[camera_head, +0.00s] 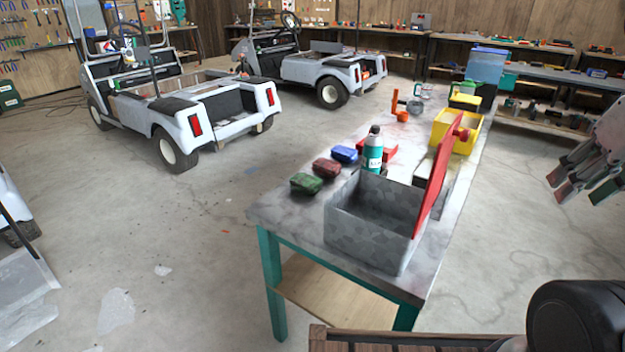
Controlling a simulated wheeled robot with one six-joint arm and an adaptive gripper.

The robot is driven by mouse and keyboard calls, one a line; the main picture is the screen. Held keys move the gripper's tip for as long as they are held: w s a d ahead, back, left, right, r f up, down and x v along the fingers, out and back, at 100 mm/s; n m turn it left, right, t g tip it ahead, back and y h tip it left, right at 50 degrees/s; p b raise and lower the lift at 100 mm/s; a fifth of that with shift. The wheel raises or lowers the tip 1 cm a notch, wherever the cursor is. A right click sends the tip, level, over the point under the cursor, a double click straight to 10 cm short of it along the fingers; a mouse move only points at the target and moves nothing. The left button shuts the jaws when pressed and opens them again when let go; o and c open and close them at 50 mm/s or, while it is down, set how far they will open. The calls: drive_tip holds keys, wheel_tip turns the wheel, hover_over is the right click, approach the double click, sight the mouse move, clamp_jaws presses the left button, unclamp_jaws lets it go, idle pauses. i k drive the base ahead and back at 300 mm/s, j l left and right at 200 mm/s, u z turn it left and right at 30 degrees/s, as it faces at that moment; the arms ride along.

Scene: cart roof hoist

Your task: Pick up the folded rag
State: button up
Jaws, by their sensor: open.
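Three small folded bundles that look like rags lie along the left edge of the workbench (285,215): a green one (306,184), a dark red one (326,168) and a blue one (344,154). I cannot tell which one the task means. They lie a little apart, and nothing touches them from above. My gripper (584,191) is at the right edge of the view, open and empty. It is off to the right of the bench, well away from the bundles, with its fingers pointing down.
A grey metal bin (368,231) with a raised red lid (436,187) stands at the bench's near end. A teal bottle (373,152) stands beside the bundles. A yellow box (441,134) is farther back. Golf carts (185,112) stand left. Floor left of the bench is open.

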sight(327, 167)
drive_tip(key=j+u, duration=0.1)
drive_tip(key=j, duration=0.2)
drive_tip(key=i+j, duration=0.1)
drive_tip(key=j, duration=0.3)
drive_tip(key=i+j, duration=0.1)
drive_tip(key=j, duration=0.25)
drive_tip(key=i+j+z, duration=0.1)
drive_tip(key=j, duration=0.3)
drive_tip(key=i+j+z, duration=0.2)
drive_tip(key=j, duration=0.15)
drive_tip(key=i+j+z, duration=0.2)
drive_tip(key=j, duration=0.2)
drive_tip(key=i+j+z, duration=0.2)
drive_tip(key=j, duration=0.2)
drive_tip(key=k, duration=0.1)
